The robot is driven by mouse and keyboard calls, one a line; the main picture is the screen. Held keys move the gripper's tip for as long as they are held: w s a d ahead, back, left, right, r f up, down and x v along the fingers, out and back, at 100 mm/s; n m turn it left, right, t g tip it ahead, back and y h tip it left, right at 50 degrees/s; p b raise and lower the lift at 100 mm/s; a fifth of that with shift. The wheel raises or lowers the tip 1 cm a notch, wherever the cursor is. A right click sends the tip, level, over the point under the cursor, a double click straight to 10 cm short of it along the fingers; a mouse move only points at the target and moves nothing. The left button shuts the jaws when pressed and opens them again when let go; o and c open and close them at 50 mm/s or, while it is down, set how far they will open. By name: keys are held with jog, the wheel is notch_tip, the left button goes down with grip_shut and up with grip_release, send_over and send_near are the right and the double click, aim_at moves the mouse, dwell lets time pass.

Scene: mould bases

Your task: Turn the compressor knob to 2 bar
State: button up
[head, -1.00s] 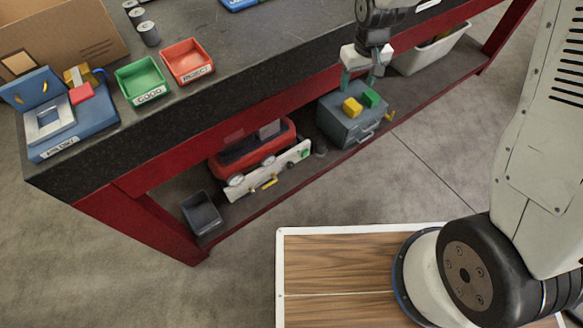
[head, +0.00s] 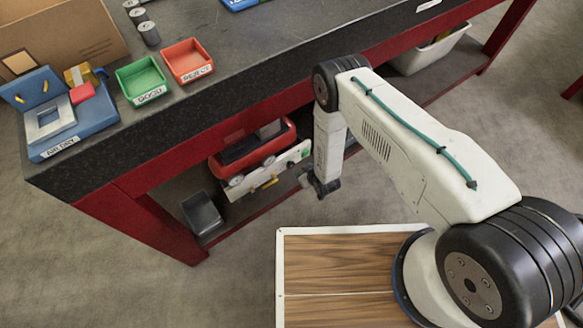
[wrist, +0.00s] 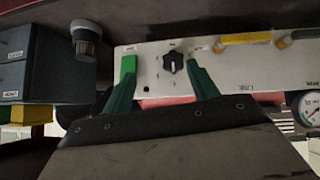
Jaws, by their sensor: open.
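The red compressor (head: 252,147) stands on the lower shelf, with a white panel (head: 262,178) along its front. In the wrist view, which looks upside down, the panel (wrist: 240,72) carries a black knob (wrist: 173,63) with small marks around it, too small to read. A bright green part (wrist: 128,65) sits beside the knob. My gripper (wrist: 162,72) is open, its teal fingers apart on either side of the knob in the picture. I cannot tell whether they touch it. In the head view my gripper is at the panel's right end, its fingers mostly hidden.
A grey drawer box (wrist: 45,65) and a dark cylinder (wrist: 85,40) stand beside the compressor. The red bench frame (head: 150,178) runs above; a dark bin (head: 203,213) is at left.

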aim_at(291, 166)
jog(key=w+a+f+t+y, duration=0.1)
jog(key=w+a+f+t, duration=0.1)
jog(key=w+a+f+t+y, duration=0.1)
jog(key=w+a+f, duration=0.1)
jog(key=shift+a+f+n+t, duration=0.1)
jog(key=shift+a+n+t, duration=0.25)
jog(key=shift+n+t, duration=0.05)
dwell(0.4)
jog(key=shift+c, duration=0.3)
